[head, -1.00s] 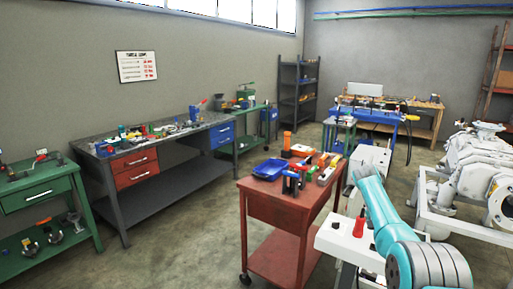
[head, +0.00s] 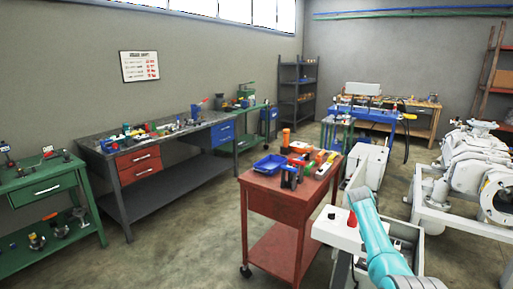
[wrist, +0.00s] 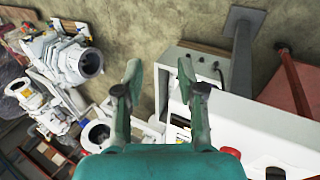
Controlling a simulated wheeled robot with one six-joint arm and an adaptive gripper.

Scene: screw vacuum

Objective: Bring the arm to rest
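My arm is the teal and grey linkage at the lower right of the head view, in front of the white machinery. My gripper (wrist: 160,80) shows in the wrist view with its two fingers spread apart and nothing between them. Concrete floor and the edge of a white cabinet (wrist: 255,125) lie beyond the fingers. The gripper's fingertips cannot be made out in the head view.
A red cart (head: 280,195) with tools and a blue tray (head: 269,165) stands left of my arm. White pump machinery (head: 470,165) is at right. A grey workbench (head: 165,190) and a green bench (head: 45,200) line the left wall. Floor between is open.

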